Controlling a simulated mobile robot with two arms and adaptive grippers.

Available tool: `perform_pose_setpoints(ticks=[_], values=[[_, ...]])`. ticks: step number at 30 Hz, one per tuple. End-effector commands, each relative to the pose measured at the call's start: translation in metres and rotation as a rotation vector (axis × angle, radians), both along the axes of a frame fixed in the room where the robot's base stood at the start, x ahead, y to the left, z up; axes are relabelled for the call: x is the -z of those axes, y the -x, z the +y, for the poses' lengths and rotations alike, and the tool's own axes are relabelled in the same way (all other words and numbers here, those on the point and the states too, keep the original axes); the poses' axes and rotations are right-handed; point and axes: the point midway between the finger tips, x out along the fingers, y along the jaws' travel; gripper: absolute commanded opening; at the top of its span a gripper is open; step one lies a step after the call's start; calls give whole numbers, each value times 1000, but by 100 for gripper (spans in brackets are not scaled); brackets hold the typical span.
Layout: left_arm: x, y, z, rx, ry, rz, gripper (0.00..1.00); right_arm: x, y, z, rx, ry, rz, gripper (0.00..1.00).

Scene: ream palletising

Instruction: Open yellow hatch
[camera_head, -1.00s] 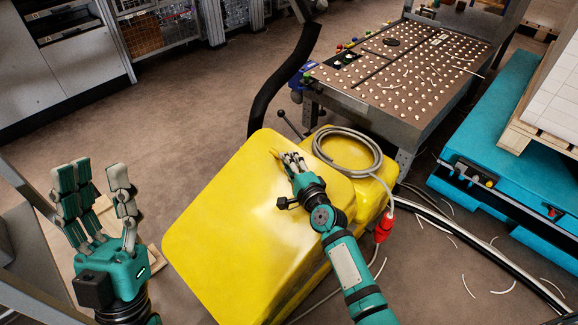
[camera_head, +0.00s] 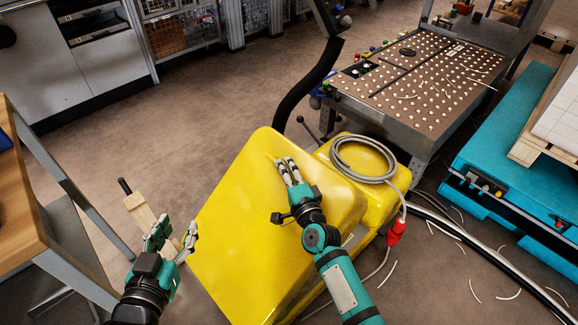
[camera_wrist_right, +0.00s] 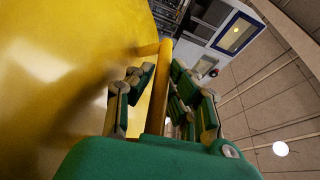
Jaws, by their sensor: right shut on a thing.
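The yellow hatch (camera_head: 245,215) is the large, glossy, rounded panel on the yellow machine in the middle of the head view. It also fills the left of the right wrist view (camera_wrist_right: 60,75). My right gripper (camera_head: 286,168) is at the hatch's upper part, its fingers closed around a slim yellow handle (camera_wrist_right: 158,88). The handle is mostly hidden by the fingers in the head view. I cannot tell whether the hatch stands ajar. My left gripper (camera_head: 178,236) is low to the left of the hatch, empty, with its fingers apart.
A grey hose (camera_head: 365,160) lies coiled on the yellow machine, with a red plug (camera_head: 397,230). A perforated table (camera_head: 430,75) and a turquoise platform (camera_head: 510,125) stand right. A wooden workbench (camera_head: 20,190) is at left. Open floor (camera_head: 190,120) lies behind the hatch.

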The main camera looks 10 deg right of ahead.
Motion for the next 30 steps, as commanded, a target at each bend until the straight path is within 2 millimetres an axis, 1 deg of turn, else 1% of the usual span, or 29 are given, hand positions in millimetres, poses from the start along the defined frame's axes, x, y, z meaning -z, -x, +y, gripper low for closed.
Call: perform_pose_setpoints(ticks=[6,14,15,20,27,30], values=[[6,2,1,-2,-8,34,40,0,2,2,0,6,-1,0],[6,2,2,-2,-8,34,40,0,2,2,-1,6,-1,0],[6,2,2,-2,-8,34,40,0,2,2,-1,6,0,17],[6,2,2,-3,-8,33,40,0,2,2,0,6,-1,38],[6,2,1,-2,-8,33,40,-1,2,2,0,6,-2,38],[6,3,1,-1,-8,35,40,0,6,1,0,6,-2,38]])
